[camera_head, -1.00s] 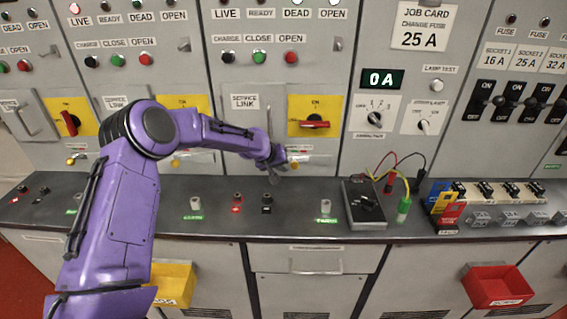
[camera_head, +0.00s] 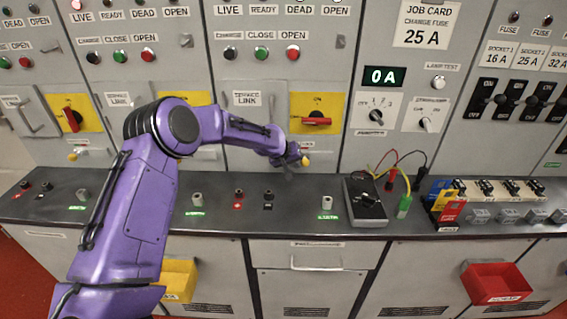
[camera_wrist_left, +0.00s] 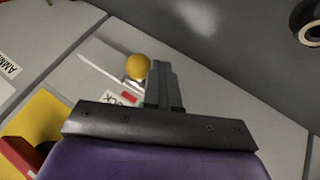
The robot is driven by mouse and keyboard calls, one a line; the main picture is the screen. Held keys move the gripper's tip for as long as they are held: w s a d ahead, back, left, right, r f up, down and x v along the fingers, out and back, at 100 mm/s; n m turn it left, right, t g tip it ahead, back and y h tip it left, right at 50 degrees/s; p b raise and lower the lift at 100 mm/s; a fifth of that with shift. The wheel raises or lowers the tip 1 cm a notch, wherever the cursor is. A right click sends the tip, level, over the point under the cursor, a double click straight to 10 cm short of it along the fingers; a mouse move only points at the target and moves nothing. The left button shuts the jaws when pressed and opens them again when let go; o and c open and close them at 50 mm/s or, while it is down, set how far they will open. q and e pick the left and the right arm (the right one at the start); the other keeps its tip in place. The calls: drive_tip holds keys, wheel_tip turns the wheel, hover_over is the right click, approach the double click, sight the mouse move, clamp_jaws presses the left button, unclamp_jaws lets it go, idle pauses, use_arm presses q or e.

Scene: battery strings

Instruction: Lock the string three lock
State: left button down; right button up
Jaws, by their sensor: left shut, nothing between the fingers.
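The string three lock shows as a yellow ball knob (camera_head: 306,160) below the red rotary handle (camera_head: 317,121) on its yellow plate. In the left wrist view the knob (camera_wrist_left: 138,66) sits on a short metal stem in front of a pale bar, beside a partly hidden lock label (camera_wrist_left: 122,98). My left gripper (camera_head: 297,160) is at the knob. Its fingers (camera_wrist_left: 162,82) are shut and empty, right beside the knob in the wrist view; I cannot tell whether they touch it. My right gripper is not in view.
The dark bench top (camera_head: 240,222) runs below the panel, with terminal posts and a meter box (camera_head: 364,202) with leads to the right. A service link cover (camera_head: 250,115) with a handle is left of the rotary switch. A red bin (camera_head: 497,282) hangs lower right.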

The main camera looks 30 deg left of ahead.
use_arm(q)
drive_tip(key=shift+s+a+f, duration=0.15)
drive_tip(key=shift+s+a, duration=0.15)
drive_tip(key=shift+a, duration=0.05)
drive_tip(key=shift+s+a, duration=1.1)
drive_tip(key=shift+s, duration=0.1)
drive_tip(key=b+v, duration=0.2)
drive_tip(key=v, duration=0.7)
drive_tip(key=shift+s, duration=0.2)
drive_tip(key=shift+w, duration=0.1)
